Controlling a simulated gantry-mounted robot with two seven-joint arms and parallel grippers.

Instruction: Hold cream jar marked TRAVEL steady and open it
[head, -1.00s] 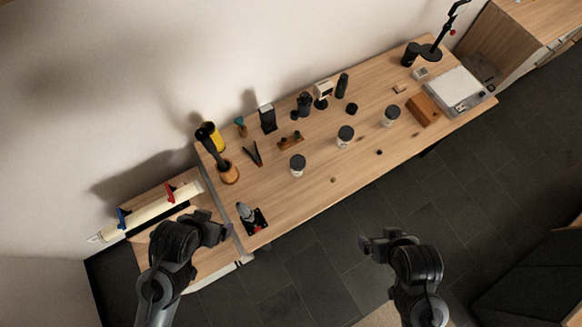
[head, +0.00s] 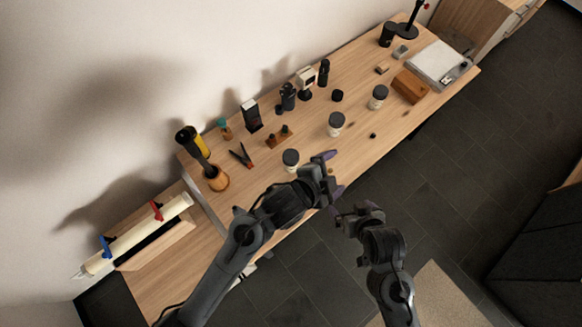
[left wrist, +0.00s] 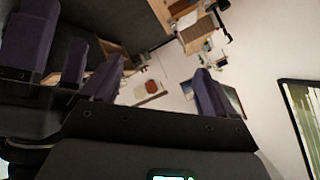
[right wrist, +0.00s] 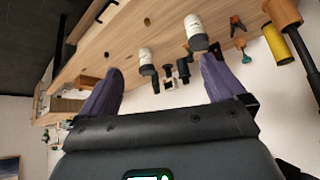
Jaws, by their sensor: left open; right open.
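Three white jars with dark lids stand upright and apart on the wooden table: a left jar (head: 290,161), a middle jar (head: 335,125) and a right jar (head: 379,98). Two jars show in the right wrist view, a nearer one (right wrist: 195,31) and another (right wrist: 147,60); their label print is too small to read, so I cannot tell which is marked TRAVEL. My left gripper (head: 334,174) is open and empty by the table's front edge, right of the left jar. My right gripper (head: 354,211) is open and empty, just below it in the head view, off the table.
Behind the jars are pliers (head: 241,156), a small wooden rack (head: 279,137), a black box (head: 250,116) and dark bottles. A wooden pot (head: 215,178) stands left. A brown block (head: 410,87) and a pale scale-like device (head: 440,64) lie right. My grippers are close together.

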